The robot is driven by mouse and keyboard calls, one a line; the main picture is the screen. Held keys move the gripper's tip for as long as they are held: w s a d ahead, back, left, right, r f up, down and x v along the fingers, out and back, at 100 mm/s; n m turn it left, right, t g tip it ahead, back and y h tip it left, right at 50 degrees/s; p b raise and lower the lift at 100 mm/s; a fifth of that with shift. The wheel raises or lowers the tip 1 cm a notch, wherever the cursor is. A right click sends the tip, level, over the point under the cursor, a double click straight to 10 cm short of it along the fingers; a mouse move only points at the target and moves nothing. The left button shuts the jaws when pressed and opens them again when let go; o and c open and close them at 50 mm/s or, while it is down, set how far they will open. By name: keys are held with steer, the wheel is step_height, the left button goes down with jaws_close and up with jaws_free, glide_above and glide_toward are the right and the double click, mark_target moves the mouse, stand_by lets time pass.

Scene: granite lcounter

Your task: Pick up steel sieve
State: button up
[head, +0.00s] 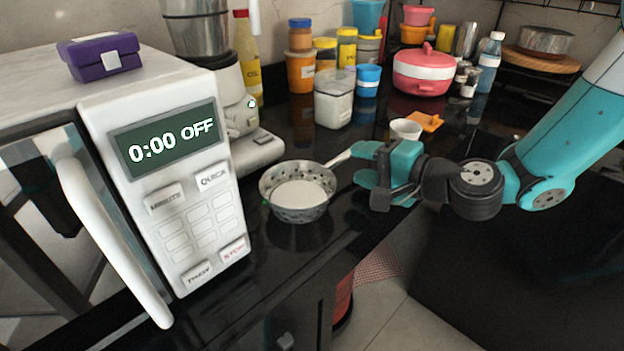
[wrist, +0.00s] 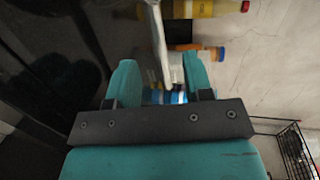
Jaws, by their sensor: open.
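The steel sieve (head: 297,192) sits on the black counter, right of the microwave. It is a round perforated bowl with a pale inside, and its handle points up and right toward my gripper. My gripper (head: 362,165) is at the handle's end in the head view, with its jaws open. In the wrist view, a long pale metal handle (wrist: 158,45) runs down between the open teal fingers of my gripper (wrist: 157,82). I cannot tell whether the fingers touch the handle. The sieve's bowl is not visible in the wrist view.
The white microwave (head: 185,190) stands close on the left with a purple box (head: 100,55) on top. A blender base (head: 250,150), a clear canister (head: 334,98) and a white cup (head: 405,129) stand behind. The counter's front edge is just below the sieve and gripper.

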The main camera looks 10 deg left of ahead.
mark_target(345, 160)
steer(key=p+x, duration=0.1)
steer(key=x, duration=0.4)
steer(key=shift+a, duration=0.15)
steer(key=shift+c, duration=0.4)
jaws_close()
